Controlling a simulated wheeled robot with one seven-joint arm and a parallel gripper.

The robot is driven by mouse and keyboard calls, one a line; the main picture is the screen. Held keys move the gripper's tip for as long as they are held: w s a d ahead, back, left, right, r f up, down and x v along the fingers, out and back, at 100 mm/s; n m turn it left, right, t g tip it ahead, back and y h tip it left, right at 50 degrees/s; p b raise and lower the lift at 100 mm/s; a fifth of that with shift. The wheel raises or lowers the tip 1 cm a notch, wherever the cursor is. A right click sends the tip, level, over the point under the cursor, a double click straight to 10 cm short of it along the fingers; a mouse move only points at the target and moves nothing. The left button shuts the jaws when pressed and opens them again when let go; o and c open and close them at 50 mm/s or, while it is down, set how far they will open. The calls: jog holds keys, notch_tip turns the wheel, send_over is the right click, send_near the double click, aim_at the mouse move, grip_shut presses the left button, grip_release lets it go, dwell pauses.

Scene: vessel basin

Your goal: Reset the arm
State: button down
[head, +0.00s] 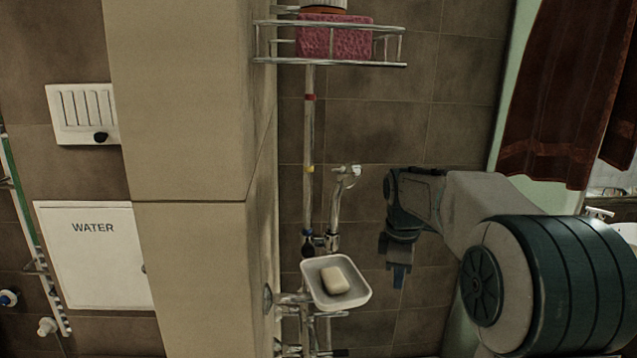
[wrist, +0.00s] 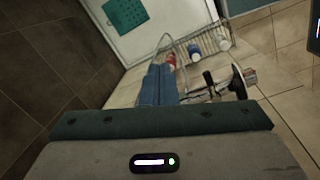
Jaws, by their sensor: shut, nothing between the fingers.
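My gripper (head: 398,275) hangs at the end of my arm in the head view, pointing down, to the right of the soap dish. Its fingers are together, with nothing held. In the wrist view the blue fingers (wrist: 158,85) show closed above the dark wrist housing. A white soap dish (head: 315,290) with a pale bar of soap (head: 334,280) sits left of and slightly below the gripper in the head view, apart from it.
A wire rack (head: 330,63) with a pink sponge (head: 335,38) is high on the wall. A shower rail (head: 309,150) runs down to a tap (head: 331,241). A wall column (head: 190,120) stands left, a brown curtain (head: 563,90) right. A wire basket (wrist: 205,48) holds bottles in the wrist view.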

jog(key=s+d+f+m+t, duration=0.1)
jog(key=s+f+m, duration=0.1)
jog(key=s+m, duration=0.5)
jog(key=s+f+m+t+b, duration=0.1)
jog(key=s+m, duration=0.6)
jog(key=s, duration=1.2)
jog(key=shift+s+d+f+t+y, duration=0.2)
jog(key=shift+d+f+t+y, duration=0.25)
jog(key=shift+f, duration=0.35)
jog(key=shift+a, duration=0.1)
